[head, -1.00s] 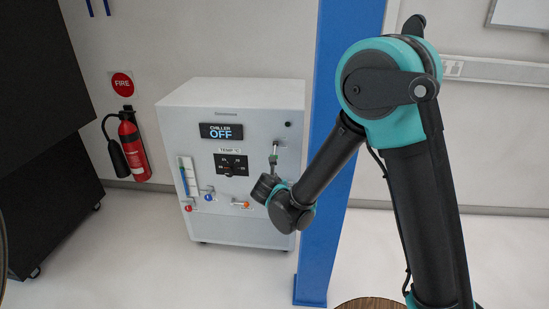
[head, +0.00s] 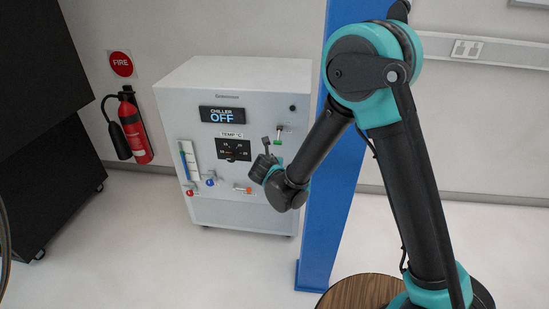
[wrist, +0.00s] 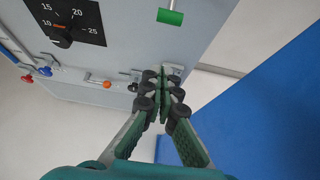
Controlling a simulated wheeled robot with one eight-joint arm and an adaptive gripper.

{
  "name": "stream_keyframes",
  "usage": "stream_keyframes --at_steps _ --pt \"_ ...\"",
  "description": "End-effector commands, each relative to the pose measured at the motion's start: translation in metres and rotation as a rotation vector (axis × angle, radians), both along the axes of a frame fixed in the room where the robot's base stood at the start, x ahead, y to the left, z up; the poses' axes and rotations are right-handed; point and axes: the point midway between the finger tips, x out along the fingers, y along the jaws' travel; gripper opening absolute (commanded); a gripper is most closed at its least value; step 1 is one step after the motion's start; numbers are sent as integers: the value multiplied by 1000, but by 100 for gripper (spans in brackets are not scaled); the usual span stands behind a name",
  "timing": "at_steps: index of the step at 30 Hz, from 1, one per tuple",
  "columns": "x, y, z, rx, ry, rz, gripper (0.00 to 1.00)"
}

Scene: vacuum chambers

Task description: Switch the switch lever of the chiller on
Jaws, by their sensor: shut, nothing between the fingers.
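In the wrist view the green grip (wrist: 170,17) shows at the top edge, with the shaft partly cut off. My gripper (head: 266,141) is in front of the panel, just left of the lever in the head view. In the wrist view my gripper (wrist: 160,83) is shut and empty, its fingertips below the green grip and apart from it.
A temperature dial (head: 234,149) and red, blue and orange knobs are left of my gripper. A blue post (head: 331,190) stands close on the right. A fire extinguisher (head: 133,128) hangs on the wall at left. The floor in front is clear.

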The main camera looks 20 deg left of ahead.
Motion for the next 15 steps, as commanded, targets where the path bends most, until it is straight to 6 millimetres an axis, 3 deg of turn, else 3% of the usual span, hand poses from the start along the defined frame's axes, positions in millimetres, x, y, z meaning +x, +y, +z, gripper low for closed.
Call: stream_keyframes --at_steps 4,13,15 --pt "26 5 -15 0 -1 -3 0" --pt "64 15 -38 0 -1 -1 0" --pt "66 15 -30 -1 -1 1 0"
